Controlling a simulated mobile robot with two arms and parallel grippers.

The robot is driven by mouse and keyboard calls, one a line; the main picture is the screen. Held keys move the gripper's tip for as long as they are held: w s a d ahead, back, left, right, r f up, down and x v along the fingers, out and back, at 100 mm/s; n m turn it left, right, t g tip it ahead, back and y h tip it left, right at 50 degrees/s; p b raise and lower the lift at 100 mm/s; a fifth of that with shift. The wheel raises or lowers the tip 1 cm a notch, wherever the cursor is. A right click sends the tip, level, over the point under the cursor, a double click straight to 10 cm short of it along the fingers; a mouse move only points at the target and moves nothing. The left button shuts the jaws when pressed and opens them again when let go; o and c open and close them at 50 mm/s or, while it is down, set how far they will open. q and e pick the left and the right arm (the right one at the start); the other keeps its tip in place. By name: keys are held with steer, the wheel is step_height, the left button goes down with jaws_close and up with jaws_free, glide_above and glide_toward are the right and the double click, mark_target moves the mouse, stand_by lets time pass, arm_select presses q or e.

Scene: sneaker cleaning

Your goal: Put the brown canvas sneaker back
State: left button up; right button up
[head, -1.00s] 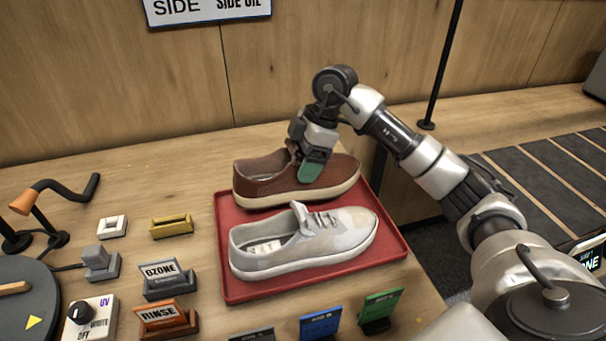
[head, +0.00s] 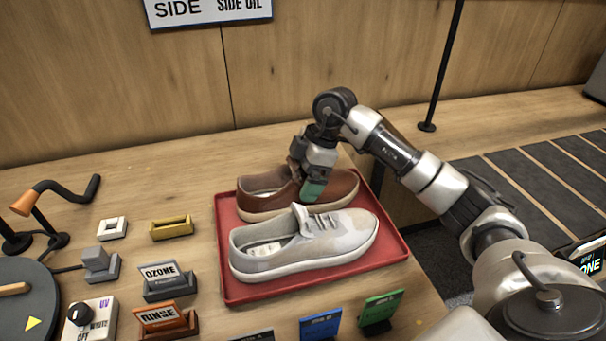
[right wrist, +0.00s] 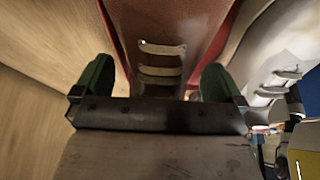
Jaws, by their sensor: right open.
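The brown canvas sneaker (head: 342,186) rests in the back half of the red tray (head: 240,291), toe to the right. A grey-white sneaker (head: 335,242) lies in front of it in the same tray. My right gripper (head: 313,190) is down over the brown sneaker's lace area. In the right wrist view, the gripper's green fingertips (right wrist: 156,78) stand apart on either side of the brown sneaker (right wrist: 188,28), whose pale laces show between them. The gripper is open. The brown sneaker's middle is partly hidden by the gripper. My left gripper is not in view.
Left of the tray stand a yellow holder (head: 171,228), a grey OZONE sign (head: 165,279) and an orange RINSE sign (head: 165,317). A blue card (head: 320,324) and a green card (head: 381,309) stand before the tray. A black pole (head: 441,65) rises behind right.

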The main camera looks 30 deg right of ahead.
steer(key=v, duration=1.2)
steer(key=shift+s+d, duration=0.1)
